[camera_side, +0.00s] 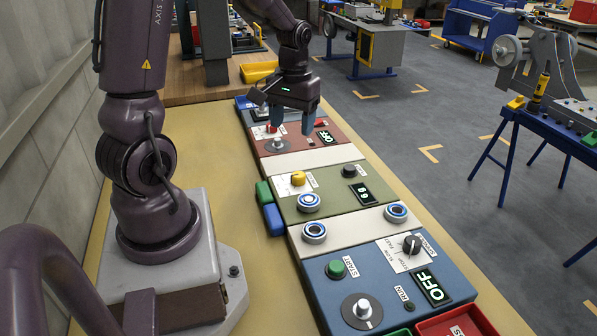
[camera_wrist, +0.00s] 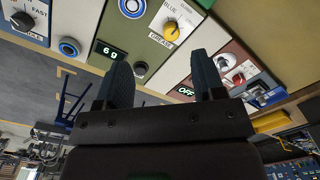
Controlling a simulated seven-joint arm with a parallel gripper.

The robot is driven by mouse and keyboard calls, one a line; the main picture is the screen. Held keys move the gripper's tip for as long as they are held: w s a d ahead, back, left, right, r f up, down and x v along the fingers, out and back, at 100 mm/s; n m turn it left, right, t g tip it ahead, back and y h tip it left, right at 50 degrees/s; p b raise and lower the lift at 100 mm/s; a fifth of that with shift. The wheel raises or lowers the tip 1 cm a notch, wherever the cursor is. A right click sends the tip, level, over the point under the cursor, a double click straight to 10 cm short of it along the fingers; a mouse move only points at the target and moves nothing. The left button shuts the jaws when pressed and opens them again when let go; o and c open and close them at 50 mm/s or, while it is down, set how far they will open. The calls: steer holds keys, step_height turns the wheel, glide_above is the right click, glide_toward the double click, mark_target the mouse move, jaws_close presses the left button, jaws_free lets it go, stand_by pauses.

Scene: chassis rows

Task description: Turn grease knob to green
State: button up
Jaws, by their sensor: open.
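The grease knob (camera_side: 298,178) is yellow and sits on a white plate on the green chassis panel (camera_side: 330,197). In the wrist view the grease knob (camera_wrist: 171,27) shows with the words GREASE and BLUE beside it. A green mark and the knob's pointing direction are too small to make out. My gripper (camera_side: 292,122) is open and empty, fingers down, above the red-brown panel behind the green one. In the wrist view my gripper (camera_wrist: 165,65) has its two dark fingers spread, apart from the knob, which appears beyond the fingertips.
The green panel also bears a lit counter (camera_side: 362,193), a black knob (camera_side: 348,171) and a blue-ringed button (camera_side: 309,202). The blue panel (camera_side: 340,290) stands in front with a green start button (camera_side: 335,269).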

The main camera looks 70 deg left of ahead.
mark_target(299, 174)
steer(key=w+a+f+n, duration=0.3)
steer(key=a+f+n, duration=0.1)
steer(key=a, duration=0.2)
steer(key=f, duration=1.3)
steer(key=shift+d+f, duration=0.1)
steer(key=shift+d, duration=0.1)
steer(key=c, duration=0.9)
